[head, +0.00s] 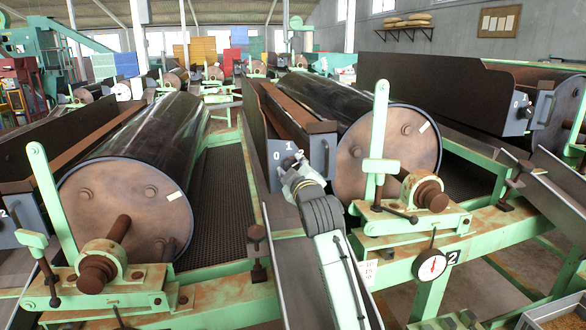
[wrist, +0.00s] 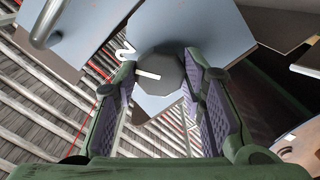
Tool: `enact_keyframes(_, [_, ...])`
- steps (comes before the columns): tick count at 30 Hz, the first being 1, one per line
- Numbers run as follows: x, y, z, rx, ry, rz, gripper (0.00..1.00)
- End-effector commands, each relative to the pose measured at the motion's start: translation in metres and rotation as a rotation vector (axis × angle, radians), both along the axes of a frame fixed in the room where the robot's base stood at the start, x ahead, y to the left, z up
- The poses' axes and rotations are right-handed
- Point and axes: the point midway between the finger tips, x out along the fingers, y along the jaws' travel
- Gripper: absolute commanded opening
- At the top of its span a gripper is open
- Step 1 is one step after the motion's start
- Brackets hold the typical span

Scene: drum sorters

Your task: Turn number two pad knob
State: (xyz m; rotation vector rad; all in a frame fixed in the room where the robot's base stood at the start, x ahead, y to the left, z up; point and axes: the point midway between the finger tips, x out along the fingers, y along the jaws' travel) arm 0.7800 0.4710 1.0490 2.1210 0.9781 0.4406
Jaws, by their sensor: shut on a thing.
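The pad knob (wrist: 162,72) is a dark, many-sided knob with a short white pointer mark, in the middle of the wrist view. It sits on a blue-grey panel, with a white numeral that looks like a 2 (wrist: 125,50) at its upper left. My gripper (wrist: 160,84) has its purple-padded fingers on both sides of the knob and is shut on it. In the head view my gripper (head: 293,170) is at the grey panel (head: 284,149) marked 0 and 1, left of the drum of the machine labelled 2. There the gripper hides the knob.
A large dark drum (head: 390,155) stands right of my gripper and another drum (head: 130,180) stands to the left. A green frame with a clamp (head: 425,192) and a dial (head: 431,264) is to the right. A dark mesh trough (head: 212,190) runs between the drums.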

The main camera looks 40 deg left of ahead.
Motion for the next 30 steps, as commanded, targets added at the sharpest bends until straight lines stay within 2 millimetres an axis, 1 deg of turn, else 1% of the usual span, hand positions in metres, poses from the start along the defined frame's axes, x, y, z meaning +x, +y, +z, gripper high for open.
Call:
enact_keyframes(14, [0.0, 0.0, -0.0004, 0.009, 0.011, 0.001, 0.09])
enact_keyframes(15, [0.0001, -0.0001, -0.0003, 0.009, 0.011, 0.001, 0.4])
enact_keyframes(23, [0.0001, -0.0001, -0.0002, 0.008, 0.01, 0.0, 0.57])
enact_keyframes(30, [0.0, 0.0, 0.0, 0.008, 0.009, 0.0, 0.57])
